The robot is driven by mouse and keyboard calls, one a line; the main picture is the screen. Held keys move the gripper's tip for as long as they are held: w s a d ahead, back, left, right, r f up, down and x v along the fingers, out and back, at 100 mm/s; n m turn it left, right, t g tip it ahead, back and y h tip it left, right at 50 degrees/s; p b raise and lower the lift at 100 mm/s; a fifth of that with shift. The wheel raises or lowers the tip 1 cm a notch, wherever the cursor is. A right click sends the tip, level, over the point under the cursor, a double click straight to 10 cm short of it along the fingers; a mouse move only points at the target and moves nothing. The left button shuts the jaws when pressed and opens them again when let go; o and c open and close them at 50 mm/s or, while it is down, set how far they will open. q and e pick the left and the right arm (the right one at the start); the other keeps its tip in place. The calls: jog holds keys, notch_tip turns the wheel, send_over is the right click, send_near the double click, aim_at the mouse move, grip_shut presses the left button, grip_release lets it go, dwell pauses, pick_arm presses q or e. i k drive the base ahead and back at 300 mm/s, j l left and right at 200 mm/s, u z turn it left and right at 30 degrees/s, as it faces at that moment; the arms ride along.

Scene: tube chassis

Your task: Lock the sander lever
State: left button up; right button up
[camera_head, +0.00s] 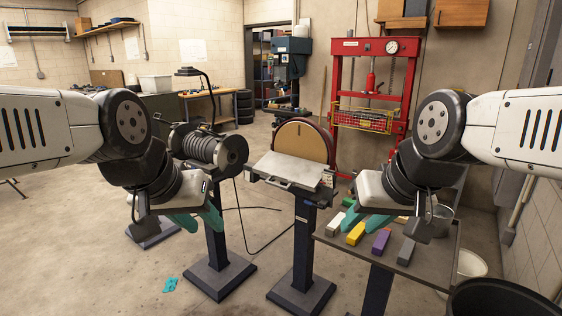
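The disc sander (303,142) stands on a dark pedestal in the middle, with a tan disc in a dark red housing. Its grey tilted work table (290,171) sticks out in front of the disc, with a bar handle along its front left edge. I cannot clearly make out which small part is the lever. My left gripper (205,228) has teal fingers, spread apart and empty, left of the sander. My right gripper (352,228) has teal fingers, also spread and empty, right of the sander and over the near edge of the side table. Neither gripper touches the sander.
A side table (330,240) at the right holds several coloured blocks, among them a yellow block (356,233) and a purple block (381,243). A grinder-like machine with a ribbed body (201,149) stands at left. A red press (375,85) is behind. Cables lie on the floor.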

aim_at(306, 202)
jog(key=i+l+z, duration=0.1)
jog(key=i, duration=0.55)
jog(key=i+l+z, duration=0.1)
jog(key=i, duration=0.55)
jog(key=k+z, duration=0.15)
jog(key=z, duration=0.15)
jog(key=i+l, duration=0.1)
